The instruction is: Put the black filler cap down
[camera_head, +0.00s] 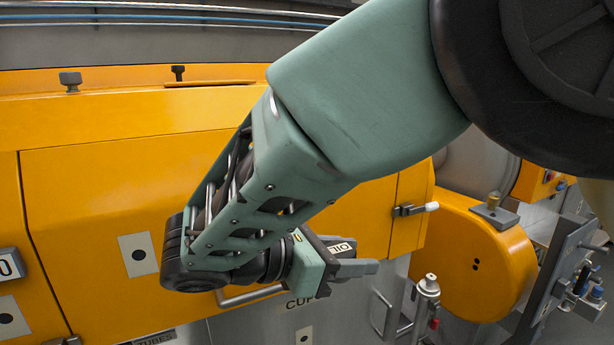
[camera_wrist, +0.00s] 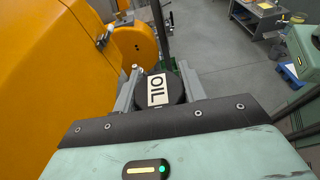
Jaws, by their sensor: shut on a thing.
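The black filler cap (camera_wrist: 176,92) is a round dark piece with a white label reading "OIL". In the wrist view it sits between the two grey fingers of my gripper (camera_wrist: 158,82). My gripper (camera_head: 356,262) is shut on the cap and holds it in front of the yellow machine. In the head view only the "OIL" label and a little of the cap (camera_head: 340,247) show between the fingers; my arm hides part of the scene behind. I cannot tell whether the cap's underside touches anything.
The yellow machine housing (camera_head: 90,180) fills the left and centre, with a white-tipped latch (camera_head: 416,209) at its right edge. A metal fitting with a pale top (camera_head: 428,290) stands just right of my gripper. A grey workbench (camera_wrist: 252,18) stands across open floor.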

